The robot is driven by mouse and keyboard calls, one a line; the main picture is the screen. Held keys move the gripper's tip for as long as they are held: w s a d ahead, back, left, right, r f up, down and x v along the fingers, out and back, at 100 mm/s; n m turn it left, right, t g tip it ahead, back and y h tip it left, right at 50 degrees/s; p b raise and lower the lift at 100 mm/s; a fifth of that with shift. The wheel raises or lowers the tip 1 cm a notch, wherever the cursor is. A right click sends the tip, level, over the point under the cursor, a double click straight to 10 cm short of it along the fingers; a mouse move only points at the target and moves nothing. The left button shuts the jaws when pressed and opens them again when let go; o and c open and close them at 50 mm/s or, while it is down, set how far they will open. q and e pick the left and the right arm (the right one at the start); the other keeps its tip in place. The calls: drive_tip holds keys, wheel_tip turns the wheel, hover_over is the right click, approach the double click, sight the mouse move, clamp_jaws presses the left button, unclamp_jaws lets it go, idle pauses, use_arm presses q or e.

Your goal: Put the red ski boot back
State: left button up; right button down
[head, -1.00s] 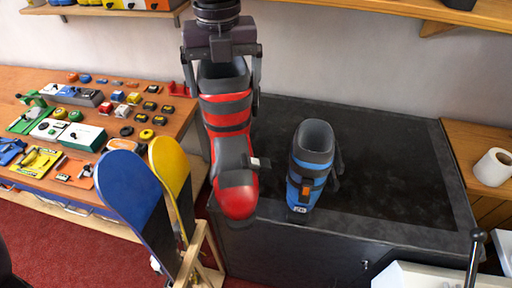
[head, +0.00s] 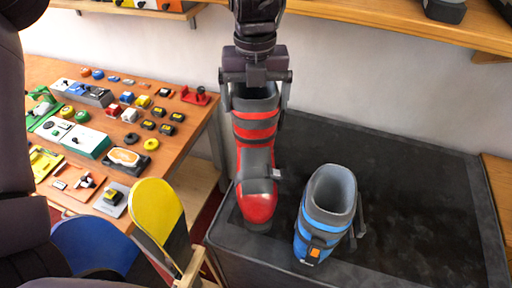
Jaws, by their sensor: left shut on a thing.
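The red ski boot (head: 256,155) is red and dark grey, upright with its toe toward me. My left gripper (head: 256,84) is shut on the boot's upper cuff from above. The boot is over the left part of the black-topped bench (head: 420,215); whether its sole touches the top I cannot tell. A blue ski boot (head: 326,215) stands upright on the bench to the right of the red one, with a gap between them. My right gripper is not in view.
A wooden table (head: 75,190) with several bindings and small parts is at the left. A yellow ski (head: 158,212) and a blue ski (head: 92,245) stand in a wooden rack at the lower left. A wooden shelf (head: 390,22) runs along the wall above. The bench's right side is clear.

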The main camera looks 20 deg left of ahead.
sight(256, 142)
use_arm(q)
wheel_tip(256, 142, down, 13)
drive_tip(key=shift+w+r+p, duration=0.1)
drive_tip(key=shift+w+p, duration=0.05)
drive_tip(key=shift+p, duration=0.15)
idle(0.5)
drive_tip(key=o, duration=1.1)
drive_tip(key=shift+f, duration=0.2)
drive_tip(key=shift+r, duration=0.15)
wheel_tip(256, 142, up, 12)
drive_tip(key=shift+f+b, duration=0.1)
drive_tip(key=shift+b, duration=0.55)
